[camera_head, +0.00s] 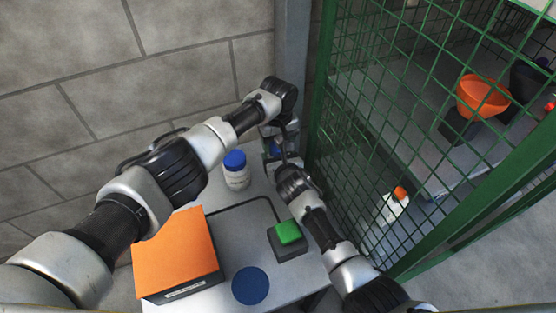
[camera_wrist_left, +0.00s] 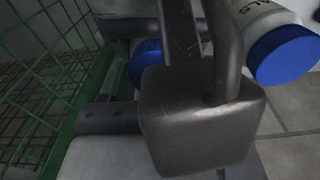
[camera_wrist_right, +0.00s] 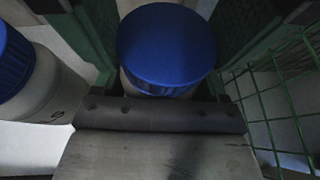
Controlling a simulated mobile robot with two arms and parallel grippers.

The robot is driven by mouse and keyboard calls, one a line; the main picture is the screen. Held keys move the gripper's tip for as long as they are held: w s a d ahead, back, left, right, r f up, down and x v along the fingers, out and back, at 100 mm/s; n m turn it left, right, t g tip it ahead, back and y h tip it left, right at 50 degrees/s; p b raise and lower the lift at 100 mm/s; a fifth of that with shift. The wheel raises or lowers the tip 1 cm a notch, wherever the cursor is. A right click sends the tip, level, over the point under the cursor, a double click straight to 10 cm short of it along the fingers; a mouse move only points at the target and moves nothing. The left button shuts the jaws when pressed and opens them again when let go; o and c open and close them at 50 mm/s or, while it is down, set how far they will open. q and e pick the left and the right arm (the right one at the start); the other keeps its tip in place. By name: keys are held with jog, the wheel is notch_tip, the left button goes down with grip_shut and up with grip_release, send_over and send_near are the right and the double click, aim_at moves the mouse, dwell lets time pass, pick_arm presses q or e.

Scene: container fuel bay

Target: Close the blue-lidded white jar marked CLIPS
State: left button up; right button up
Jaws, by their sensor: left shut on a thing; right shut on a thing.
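A blue-lidded white jar (camera_wrist_right: 145,83) is between my two grippers beside the green mesh. Its blue lid (camera_wrist_right: 166,45) sits over its top, and no lettering shows on it. My right gripper (camera_head: 278,160) is shut on the white body below the lid. My left gripper (camera_head: 279,143) comes in from above and is shut at the blue lid, which also shows in the left wrist view (camera_wrist_left: 147,60), partly behind a dark grey block. The exact contact is hidden. I cannot tell whether the lid is fully seated.
A second blue-lidded white jar (camera_head: 236,178) stands just left of the grippers, its lettering only partly readable. An orange-topped box (camera_head: 175,252), a green button block (camera_head: 288,233) and a blue disc (camera_head: 250,286) lie nearer. Green mesh (camera_head: 400,130) closes the right side.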

pick_arm(q)
jog(key=m, duration=0.3)
jog(key=o, duration=1)
jog(key=shift+r, duration=2.25)
jog(key=shift+c, duration=0.3)
jog(key=shift+r+n, duration=1.8)
